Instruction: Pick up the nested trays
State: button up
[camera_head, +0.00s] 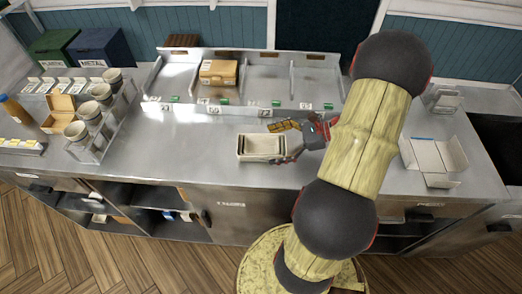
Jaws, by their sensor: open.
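The nested trays (250,157) are a small stack of pale cream, rectangular trays on the steel counter, in the middle of the head view. My gripper (286,143) is open at the right side of the trays. One finger reaches over the back right of the stack and the other shows low beside its right end. I cannot tell whether either finger touches the trays. My arm covers the counter just right of the gripper.
A steel divided rack (262,84) holding a cardboard box (218,72) stands behind the trays. Several cups stand in a holder (99,139) at left, near an open carton (60,113). An open white box (433,158) lies at right. Counter left of the trays is clear.

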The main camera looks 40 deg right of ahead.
jog(key=shift+b+x, duration=0.45)
jog(key=shift+x, duration=1.5)
jog(key=shift+c, duration=0.9)
jog(key=c, duration=1)
